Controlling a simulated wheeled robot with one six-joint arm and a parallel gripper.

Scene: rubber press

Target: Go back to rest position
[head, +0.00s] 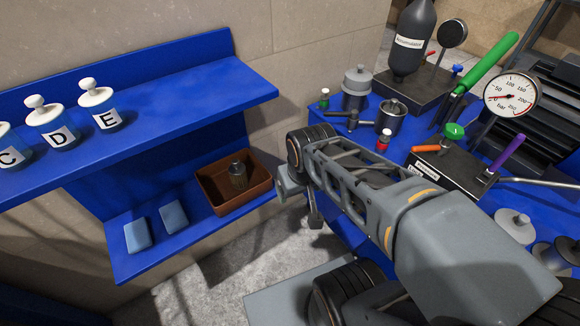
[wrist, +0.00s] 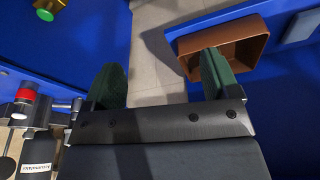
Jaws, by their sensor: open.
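My gripper (wrist: 163,78) is open, with its two green-padded fingers apart and nothing between them in the wrist view. In the head view my gripper (head: 298,200) hangs at the end of my grey arm, pointing down. It is over the gap between the blue shelf (head: 120,262) and the blue table (head: 330,225). It is just right of a brown box (head: 210,192), apart from it as far as I can tell. The brown box also shows beyond the right finger in the wrist view (wrist: 250,40).
A dark metal cylinder (head: 238,176) stands in the box; two blue blocks (head: 173,216) lie beside it. Labelled white-topped jars (head: 100,108) stand on the upper shelf. The table holds a black bottle (head: 412,50), a gauge (head: 510,95), a green lever (head: 490,60) and metal pots (head: 391,120).

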